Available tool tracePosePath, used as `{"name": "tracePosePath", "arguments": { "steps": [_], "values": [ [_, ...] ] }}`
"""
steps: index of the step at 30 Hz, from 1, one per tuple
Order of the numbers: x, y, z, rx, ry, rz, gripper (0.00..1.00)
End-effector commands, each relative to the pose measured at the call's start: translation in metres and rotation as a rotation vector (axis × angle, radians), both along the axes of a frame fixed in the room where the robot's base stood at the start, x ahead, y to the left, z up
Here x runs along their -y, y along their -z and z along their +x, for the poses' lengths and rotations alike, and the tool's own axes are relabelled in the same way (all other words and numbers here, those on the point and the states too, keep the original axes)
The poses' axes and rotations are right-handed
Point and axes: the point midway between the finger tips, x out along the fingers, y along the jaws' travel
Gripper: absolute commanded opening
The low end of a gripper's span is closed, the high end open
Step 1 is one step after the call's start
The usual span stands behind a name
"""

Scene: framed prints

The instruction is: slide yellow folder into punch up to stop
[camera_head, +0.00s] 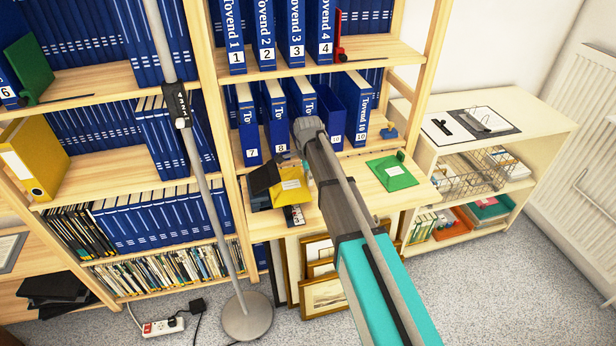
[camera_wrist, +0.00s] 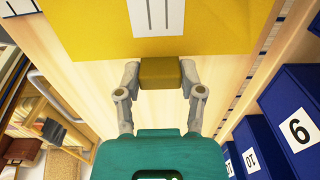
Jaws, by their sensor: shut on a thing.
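The yellow folder (camera_head: 291,190), a flat yellow piece with a pale label, is over the pull-out shelf in the head view. In the wrist view the folder (camera_wrist: 90,42) fills the top, its label lined. My gripper (camera_wrist: 160,75) is shut on its darker yellow block-shaped tab (camera_wrist: 160,72). In the head view my arm hides the gripper. The punch cannot be made out in the wrist view.
A green folder (camera_head: 392,172) lies to the right on the pull-out shelf (camera_head: 372,201). Blue binders (camera_head: 276,112) stand behind. A lamp pole (camera_head: 207,190) rises at the left. Framed prints (camera_head: 323,296) lean below. Binder 9 (camera_wrist: 296,128) is close at right in the wrist view.

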Motion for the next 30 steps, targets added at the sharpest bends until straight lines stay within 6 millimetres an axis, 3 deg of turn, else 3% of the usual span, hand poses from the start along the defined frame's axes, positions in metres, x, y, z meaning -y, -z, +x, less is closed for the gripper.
{"name": "tracePosePath", "arguments": {
  "steps": [30],
  "values": [
    [-0.015, 0.000, -0.005, 0.000, -0.001, 0.000, 0.03]
  ]
}}
